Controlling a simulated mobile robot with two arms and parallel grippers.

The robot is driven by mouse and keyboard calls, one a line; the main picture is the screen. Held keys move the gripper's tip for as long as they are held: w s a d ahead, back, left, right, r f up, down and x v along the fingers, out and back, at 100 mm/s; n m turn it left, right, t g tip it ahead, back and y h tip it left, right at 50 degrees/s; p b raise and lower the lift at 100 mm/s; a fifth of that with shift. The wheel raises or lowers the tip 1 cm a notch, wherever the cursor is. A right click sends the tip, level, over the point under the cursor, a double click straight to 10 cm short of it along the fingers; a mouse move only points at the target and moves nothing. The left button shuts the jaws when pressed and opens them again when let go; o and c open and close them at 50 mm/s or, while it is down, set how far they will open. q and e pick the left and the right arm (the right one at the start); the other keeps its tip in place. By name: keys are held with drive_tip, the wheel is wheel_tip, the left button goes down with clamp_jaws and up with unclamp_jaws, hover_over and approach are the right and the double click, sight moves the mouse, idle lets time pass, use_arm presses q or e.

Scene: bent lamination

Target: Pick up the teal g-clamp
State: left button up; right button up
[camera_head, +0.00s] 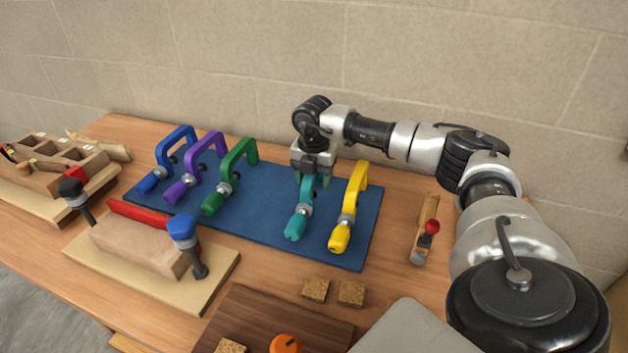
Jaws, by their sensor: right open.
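The teal g-clamp (299,219) lies on the blue mat (262,227), between the green g-clamp (231,174) and the yellow g-clamp (348,209). Its handle points toward the front of the table. My right gripper (312,181) points down over the far end of the teal clamp, its fingers open around or just above the frame. The gripper hides the clamp's far part, so I cannot tell whether the fingers touch it. My left gripper is not in view.
A purple g-clamp (198,166) and a blue g-clamp (170,160) stand at the mat's left. A wooden form with a red strip (140,218) is at front left. A small plane (425,232) lies right of the mat. Cork blocks (316,289) lie in front. A wall stands behind.

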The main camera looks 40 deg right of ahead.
drive_tip(key=shift+f, duration=0.15)
drive_tip(key=c, duration=0.9)
wheel_tip(320, 180, up, 10)
drive_tip(key=shift+r+b, duration=0.15)
drive_tip(key=shift+b, duration=0.15)
drive_tip(key=shift+c, duration=0.2)
wheel_tip(320, 180, up, 6)
drive_tip(key=p, duration=0.5)
